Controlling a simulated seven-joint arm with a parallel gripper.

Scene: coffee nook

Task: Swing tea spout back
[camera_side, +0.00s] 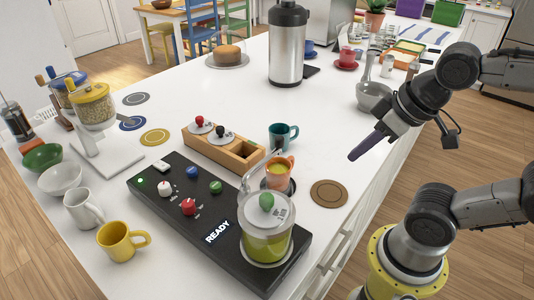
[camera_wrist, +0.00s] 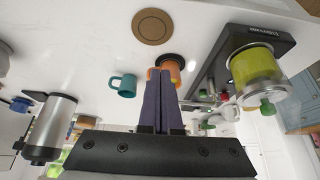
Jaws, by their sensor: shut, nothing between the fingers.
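The tea dispenser (camera_side: 267,243) is a glass jar of green tea with a green-knobbed lid, standing on the black console; it also shows in the wrist view (camera_wrist: 255,70). Its thin chrome spout (camera_side: 246,180) curves up beside the jar and over towards the orange mug (camera_side: 279,175). The mug sits on a dark round pad beside the console. In the wrist view the orange mug (camera_wrist: 172,67) is partly hidden by my fingertips. My gripper (camera_side: 354,156) has dark purple fingers, shut and empty, raised above the counter right of the mug, apart from the spout.
A teal mug (camera_side: 283,136) and wooden box (camera_side: 222,149) stand behind the orange mug. A brown coaster (camera_side: 328,193) lies to its right. The black console (camera_side: 152,188) has several knobs and a READY display.

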